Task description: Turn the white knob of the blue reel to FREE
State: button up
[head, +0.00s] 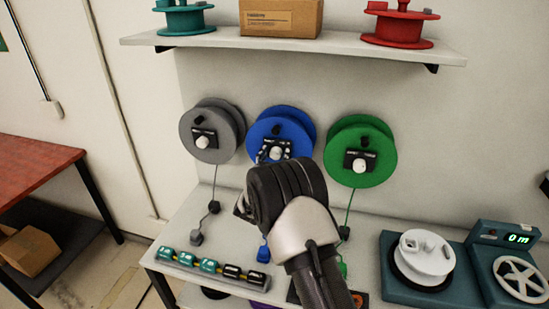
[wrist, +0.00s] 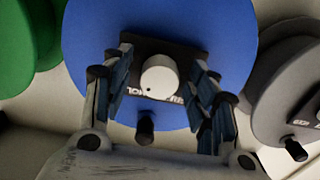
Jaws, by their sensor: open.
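The blue reel (head: 268,122) hangs on the wall between a grey and a green reel. Its white knob (head: 276,153) sits on a black label plate (wrist: 187,93). In the wrist view, the blue reel (wrist: 230,30) appears inverted and the white knob (wrist: 160,74) faces the camera, with a small dark dot near its lower edge. The plate's lettering is partly hidden, so I cannot tell the setting. My gripper (wrist: 161,62) is open, its fingers on either side of the knob; contact cannot be told. In the head view, my wrist covers the reel's lower part.
The grey reel (head: 205,117) and green reel (head: 372,135) are close on either side. A black crank handle (wrist: 145,127) sticks out from the blue reel. A shelf (head: 230,42) is above; a bench (head: 178,237) with a row of labelled blocks (head: 208,265) is below.

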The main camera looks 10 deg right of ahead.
jog(key=shift+c, duration=0.4)
jog(key=c, duration=1)
jog(key=shift+n, duration=0.4)
jog(key=n, duration=0.3)
jog(key=shift+n, duration=0.4)
jog(key=n+p, duration=0.1)
jog(key=n, duration=0.3)
jog(key=shift+d+n, duration=0.1)
jog(key=shift+n, duration=0.2)
jog(key=n+p, duration=0.1)
jog(key=n, duration=0.3)
jog(key=shift+s+r+p, duration=0.1)
jog(key=shift+p, duration=0.2)
jog(key=n+p, duration=0.1)
jog(key=n, duration=0.3)
jog(key=shift+n, duration=0.3)
